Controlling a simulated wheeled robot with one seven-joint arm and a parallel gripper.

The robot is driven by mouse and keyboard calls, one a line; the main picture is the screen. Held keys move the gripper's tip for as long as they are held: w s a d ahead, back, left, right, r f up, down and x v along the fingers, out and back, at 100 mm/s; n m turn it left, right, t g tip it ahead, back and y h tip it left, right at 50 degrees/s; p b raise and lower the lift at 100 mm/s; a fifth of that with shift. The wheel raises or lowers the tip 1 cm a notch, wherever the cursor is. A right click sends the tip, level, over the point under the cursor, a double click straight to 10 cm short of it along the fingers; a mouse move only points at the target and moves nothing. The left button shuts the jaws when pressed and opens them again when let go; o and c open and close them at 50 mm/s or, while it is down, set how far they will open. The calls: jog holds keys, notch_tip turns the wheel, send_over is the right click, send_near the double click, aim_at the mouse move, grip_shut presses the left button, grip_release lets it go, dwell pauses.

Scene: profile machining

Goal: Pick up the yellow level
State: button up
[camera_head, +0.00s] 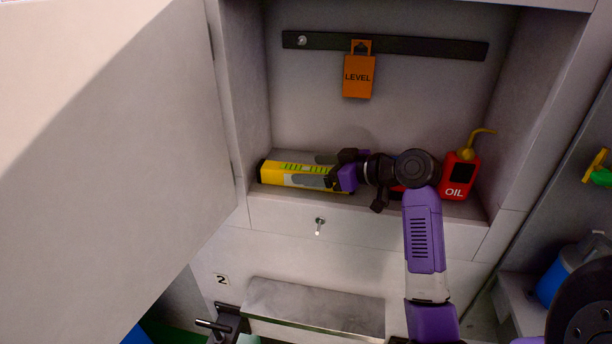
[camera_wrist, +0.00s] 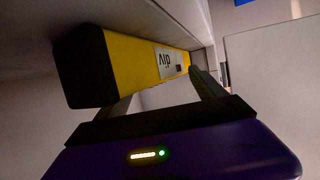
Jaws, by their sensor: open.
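The yellow level (camera_head: 285,174), with black end caps and a green and white marking on top, lies on the floor of the open cabinet recess. My gripper (camera_head: 338,178) reaches in from the right at the level's right part, and that end is partly hidden behind it. In the wrist view the yellow level (camera_wrist: 135,58) crosses just ahead of my gripper (camera_wrist: 160,92), with a black end cap at the left. The two fingers are apart, and the level is close to them. I cannot tell whether they touch it.
A red oil can (camera_head: 459,176) with a yellow spout stands right of my arm in the recess. An orange LEVEL tag (camera_head: 359,77) hangs from a dark rail (camera_head: 430,46). The open cabinet door (camera_head: 110,150) fills the left. A front lip edges the recess floor.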

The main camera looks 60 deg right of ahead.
aim_at(316, 172)
jog(key=shift+c, duration=0.4)
jog(key=shift+f, duration=0.1)
grip_shut()
jog(key=shift+s, duration=0.15)
jog(key=shift+r+b, duration=0.25)
jog(key=shift+b, duration=0.1)
notch_tip(316, 172, up, 7)
jog(key=shift+f+b, duration=0.1)
jog(key=shift+b, duration=0.25)
jog(key=s+a+p, duration=0.2)
jog(key=s+a, duration=0.2)
jog(key=s, duration=0.5)
jog(key=s+a+p, duration=0.3)
jog(key=s+a, duration=0.1)
jog(key=s, duration=0.4)
jog(key=shift+s+a, duration=0.3)
jog(key=shift+s, duration=0.05)
